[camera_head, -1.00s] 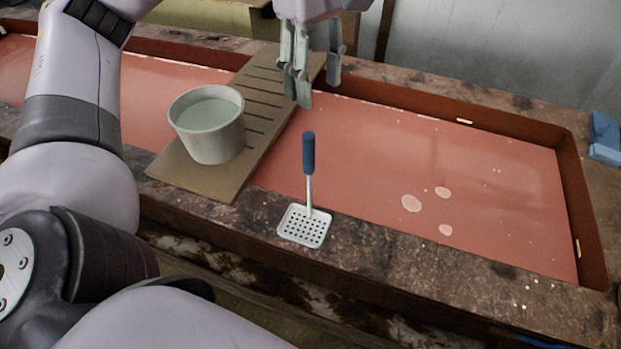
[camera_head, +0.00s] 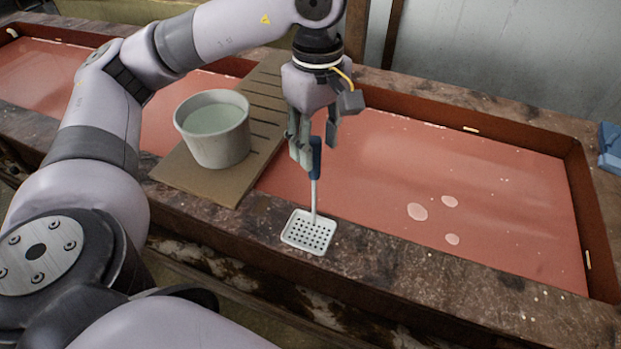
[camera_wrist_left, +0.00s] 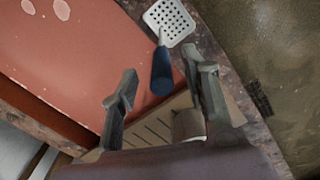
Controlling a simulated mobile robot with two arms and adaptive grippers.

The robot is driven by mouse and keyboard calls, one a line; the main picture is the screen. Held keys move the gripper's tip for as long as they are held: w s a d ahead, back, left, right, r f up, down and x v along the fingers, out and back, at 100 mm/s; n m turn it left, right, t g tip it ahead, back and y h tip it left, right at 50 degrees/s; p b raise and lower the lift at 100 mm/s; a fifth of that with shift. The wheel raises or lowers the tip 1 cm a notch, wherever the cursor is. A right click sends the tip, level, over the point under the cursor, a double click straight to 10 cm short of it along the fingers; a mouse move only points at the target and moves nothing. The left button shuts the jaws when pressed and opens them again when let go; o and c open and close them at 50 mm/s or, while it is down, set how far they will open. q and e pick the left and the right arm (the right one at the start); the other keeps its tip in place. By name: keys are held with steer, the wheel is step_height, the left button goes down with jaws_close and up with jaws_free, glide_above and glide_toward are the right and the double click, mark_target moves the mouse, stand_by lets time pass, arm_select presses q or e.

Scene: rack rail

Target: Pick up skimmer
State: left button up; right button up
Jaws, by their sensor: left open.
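The skimmer (camera_head: 309,231) has a white perforated square head and a blue handle. Its head rests on the front stone rim, and its handle reaches back over the red basin. My left gripper (camera_head: 314,160) is at the handle's upper end in the head view and hides part of it. In the left wrist view, the skimmer's blue handle (camera_wrist_left: 161,72) lies between and beyond the two open fingers (camera_wrist_left: 160,92). The fingers look apart from the handle, with nothing held. My right gripper is not in view.
A white bucket (camera_head: 217,151) of pale liquid stands on a slotted brown board (camera_head: 209,187) left of the skimmer. The red basin (camera_head: 480,190) has pale blobs at the right. A blue object (camera_head: 610,146) lies on the right rim.

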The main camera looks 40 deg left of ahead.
mark_target(315, 164)
arm_select(q)
step_height(315, 164, down, 5)
steer(key=shift+a+r+p, duration=0.1)
steer(key=shift+a+p, duration=0.05)
steer(key=shift+p, duration=0.95)
steer(key=shift+f, duration=0.3)
steer(key=shift+c, duration=0.3)
jaws_close()
